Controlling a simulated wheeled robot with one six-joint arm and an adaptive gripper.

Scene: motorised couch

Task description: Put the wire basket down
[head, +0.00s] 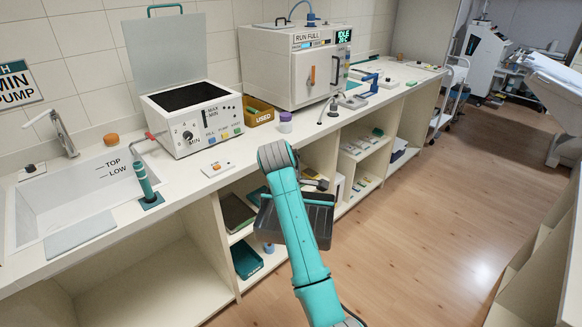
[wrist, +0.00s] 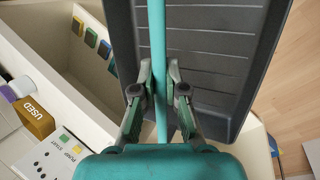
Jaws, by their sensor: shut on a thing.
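The wire basket (head: 322,227) is a dark grey, tray-like basket with a teal bar handle. In the head view it hangs in front of the counter's open shelves, partly hidden behind my teal arm. In the wrist view the basket (wrist: 220,45) fills the upper right, with slotted ribs on its inner floor, and it looks empty where I see it. My gripper (wrist: 160,88) is shut on the teal handle, one finger on each side. In the head view my arm mostly hides the fingers.
The long counter (head: 100,240) carries a sink, a lidded bath (head: 192,115) with its lid raised, a white chamber machine (head: 292,68), and a yellow USED bin (head: 258,112). Open shelves below hold trays and small boxes. Wooden floor (head: 430,200) is clear to the right.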

